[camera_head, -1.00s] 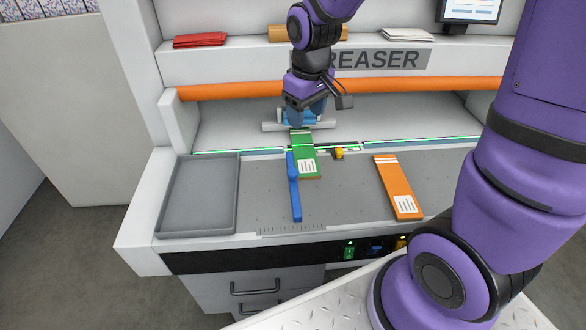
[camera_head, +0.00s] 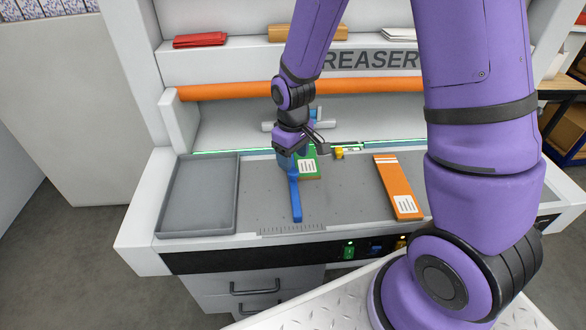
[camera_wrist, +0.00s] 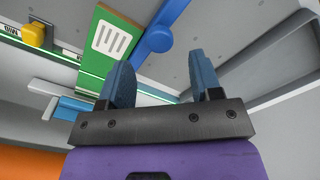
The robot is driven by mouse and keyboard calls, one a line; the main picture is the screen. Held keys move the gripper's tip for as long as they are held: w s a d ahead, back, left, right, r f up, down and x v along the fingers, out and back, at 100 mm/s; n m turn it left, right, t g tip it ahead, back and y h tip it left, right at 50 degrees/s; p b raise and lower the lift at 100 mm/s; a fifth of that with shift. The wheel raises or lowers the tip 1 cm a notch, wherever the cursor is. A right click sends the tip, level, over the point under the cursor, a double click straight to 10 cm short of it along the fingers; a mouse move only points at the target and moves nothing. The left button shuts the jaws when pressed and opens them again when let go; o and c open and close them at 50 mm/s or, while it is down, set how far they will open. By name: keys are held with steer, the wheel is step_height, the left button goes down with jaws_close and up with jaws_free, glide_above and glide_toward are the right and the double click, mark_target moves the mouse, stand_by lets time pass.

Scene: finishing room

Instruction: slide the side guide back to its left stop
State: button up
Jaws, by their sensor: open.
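The side guide is a blue bar (camera_head: 295,199) standing on the grey bed of the creaser, running from front to back just left of the green card. It also shows in the wrist view (camera_wrist: 160,32), with a round blue knob on it. My gripper (camera_head: 287,164) is over the rear end of the guide; its arm hides that end in the head view. In the wrist view my gripper (camera_wrist: 165,85) has its two blue fingers apart and nothing between them, with the guide's knob just beyond the fingertips. A scale (camera_head: 292,229) lies at the bed's front edge.
A green card (camera_head: 309,166) lies right of the guide, close to it. An orange card (camera_head: 398,187) lies farther right. A grey tray (camera_head: 198,231) is at left; bare bed lies between tray and guide. A small yellow part (camera_head: 339,153) sits behind the bed.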

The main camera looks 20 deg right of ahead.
mark_target(293, 171)
steer(key=shift+f, duration=2.4)
jaws_close()
steer(key=w+a, duration=0.1)
steer(key=a, duration=0.2)
steer(key=w+a, duration=0.1)
steer(key=a, duration=0.2)
steer(key=w+a, duration=0.1)
steer(key=a, duration=0.3)
steer(key=shift+w+a, duration=0.1)
steer(key=shift+w, duration=0.1)
jaws_free()
steer(key=shift+a, duration=0.15)
